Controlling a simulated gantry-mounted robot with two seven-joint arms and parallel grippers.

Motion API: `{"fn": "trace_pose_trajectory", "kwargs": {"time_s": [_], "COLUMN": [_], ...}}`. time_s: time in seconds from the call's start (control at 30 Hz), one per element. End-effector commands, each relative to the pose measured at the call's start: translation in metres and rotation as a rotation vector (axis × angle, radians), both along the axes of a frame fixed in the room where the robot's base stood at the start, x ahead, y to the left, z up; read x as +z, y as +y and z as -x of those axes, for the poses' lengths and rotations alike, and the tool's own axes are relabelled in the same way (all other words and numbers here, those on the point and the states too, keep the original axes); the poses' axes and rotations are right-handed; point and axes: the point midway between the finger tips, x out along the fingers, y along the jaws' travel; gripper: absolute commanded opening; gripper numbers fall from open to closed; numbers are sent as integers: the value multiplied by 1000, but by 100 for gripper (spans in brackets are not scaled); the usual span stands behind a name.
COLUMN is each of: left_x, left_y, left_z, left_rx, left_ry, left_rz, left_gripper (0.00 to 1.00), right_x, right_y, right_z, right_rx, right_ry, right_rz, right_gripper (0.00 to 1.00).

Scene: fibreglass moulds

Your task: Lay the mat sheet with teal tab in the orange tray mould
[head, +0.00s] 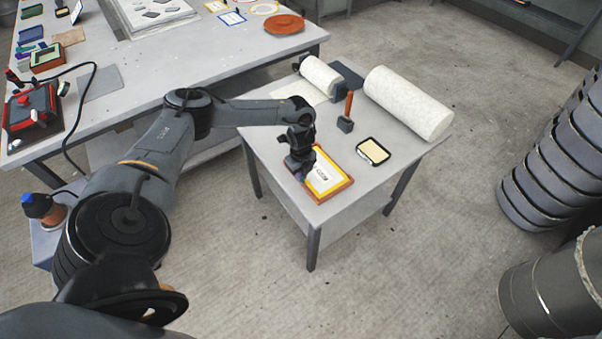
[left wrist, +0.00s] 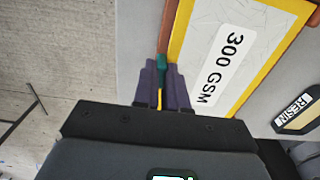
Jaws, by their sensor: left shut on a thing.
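The mat sheet (head: 322,177) is white with a yellow border and a "300 GSM" label, lying in a shallow orange-brown tray (head: 338,190) on the small table. In the left wrist view the sheet (left wrist: 258,55) and the tray rim (left wrist: 180,28) are close in front of my fingers. My left gripper (left wrist: 166,65) is shut on the teal tab (left wrist: 161,62) at the sheet's edge; the fingers partly hide it. In the head view my left gripper (head: 302,172) is low over the tray's left side. My right gripper is not in view.
White rolls (head: 408,103) lie behind. Dark drums (head: 550,165) stand at right. The floor between is clear.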

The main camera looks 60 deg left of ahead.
Motion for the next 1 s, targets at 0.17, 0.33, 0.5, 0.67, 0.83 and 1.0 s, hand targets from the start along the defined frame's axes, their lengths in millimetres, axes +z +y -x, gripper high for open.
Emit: {"fn": "trace_pose_trajectory", "kwargs": {"time_s": [0.17,0.33,0.5,0.67,0.83,1.0], "left_x": [0,0,0,0,-1,-1], "left_y": [0,0,0,0,0,0], "left_z": [0,0,0,1,0,0], "left_rx": [0,0,1,1,0,0], "left_ry": [0,0,1,1,1,0], "left_rz": [0,0,0,0,0,0], "left_gripper": [0,0,0,0,0,25], "right_x": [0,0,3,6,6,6], "right_y": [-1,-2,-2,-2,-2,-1], "right_z": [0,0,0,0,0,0], "right_rx": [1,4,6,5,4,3], "right_ry": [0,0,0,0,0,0], "right_rz": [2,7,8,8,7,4], "right_gripper": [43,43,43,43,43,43]}}
